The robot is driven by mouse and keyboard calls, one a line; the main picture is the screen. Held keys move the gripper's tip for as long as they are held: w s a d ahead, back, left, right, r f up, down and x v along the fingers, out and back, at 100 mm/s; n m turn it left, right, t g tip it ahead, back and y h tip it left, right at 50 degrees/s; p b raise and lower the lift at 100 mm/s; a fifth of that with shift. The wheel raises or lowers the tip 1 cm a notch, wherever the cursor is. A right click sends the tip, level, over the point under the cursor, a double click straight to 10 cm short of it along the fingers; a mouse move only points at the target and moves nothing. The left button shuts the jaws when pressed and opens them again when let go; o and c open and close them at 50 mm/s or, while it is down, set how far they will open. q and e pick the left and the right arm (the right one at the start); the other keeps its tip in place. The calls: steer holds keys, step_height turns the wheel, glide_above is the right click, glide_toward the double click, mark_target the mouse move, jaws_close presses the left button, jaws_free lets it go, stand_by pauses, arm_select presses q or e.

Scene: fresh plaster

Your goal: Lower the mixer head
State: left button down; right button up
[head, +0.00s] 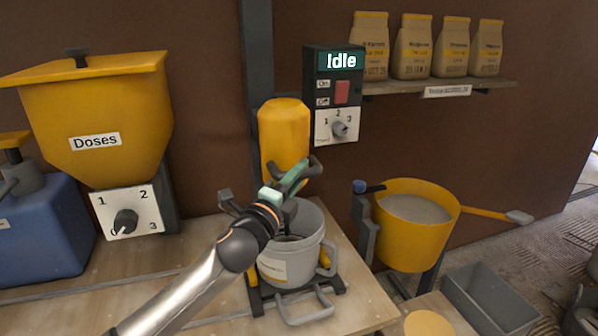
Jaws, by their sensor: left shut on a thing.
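The mixer head (284,132) is a yellow rounded body on a dark upright post (257,60). A dark bar handle (314,166) juts from its lower front. My left gripper (298,178) has greenish fingers and is shut on this handle. A grey bucket (290,268) stands upright below the head in a dark frame. My left arm hides part of the bucket's rim and whatever hangs beneath the head. My right gripper is not in view.
A control box (334,62) reads "Idle", with a red switch and a dial. A yellow hopper marked "Doses" (95,110) and a blue container (45,230) stand left. A yellow tub (410,250) of grey material and a grey bin (490,300) stand right. Bags (411,50) line a shelf.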

arm_select(q)
steer(key=shift+d+f, duration=0.1)
steer(key=shift+f, duration=0.4)
steer(key=c, duration=1.1)
jaws_free()
steer(key=o, duration=0.3)
steer(key=shift+o, duration=0.6)
steer(key=shift+r, duration=0.2)
steer(key=v, duration=1.2)
steer(key=shift+s+p, duration=0.25)
steer(key=shift+p, duration=0.1)
